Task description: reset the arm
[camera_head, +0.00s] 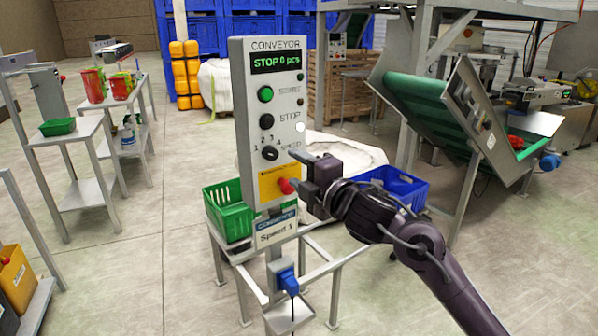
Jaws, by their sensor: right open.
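My right arm comes in from the lower right. Its dark gripper (301,178) is open and empty, in front of the right edge of a light grey conveyor control panel (243,130). The fingers are close to the red button (286,186) on a yellow plate; I cannot tell whether they touch it. The panel stands upright on a post, with a green button (265,94), a black button (266,121) and a rotary knob (270,153). Its display (276,62) reads "STOP 0 pcs". My left gripper is not in view.
Behind the panel, a green crate (228,210) and a blue crate (402,186) rest on a metal frame stand. A conveyor with a green belt (420,100) stands at the right. Shelves (75,150) stand at the left.

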